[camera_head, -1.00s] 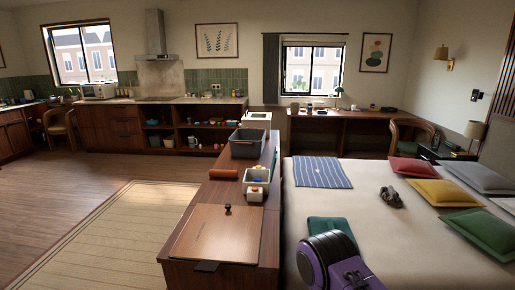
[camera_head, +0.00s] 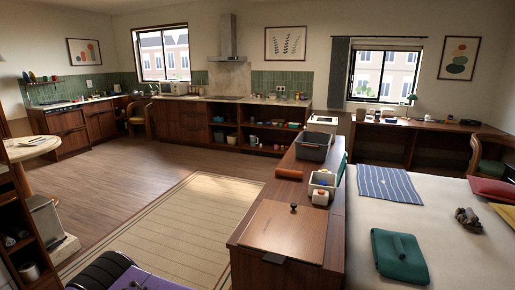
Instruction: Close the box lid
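A square brown wooden lid or panel (camera_head: 287,230) lies flat at the near end of the long low wooden cabinet (camera_head: 336,232). A small dark knob (camera_head: 293,207) stands at its far edge and a dark tab (camera_head: 273,258) sticks out at its near edge. I see no raised lid or gap there; whether it belongs to a separate box is unclear. Neither gripper's fingers are in view.
A grey open bin (camera_head: 314,146), a white container (camera_head: 322,180) and a brown roll (camera_head: 289,173) stand farther back on the cabinet. The bed with a green folded cloth (camera_head: 399,255) is right. A rug (camera_head: 190,225) and open floor lie left.

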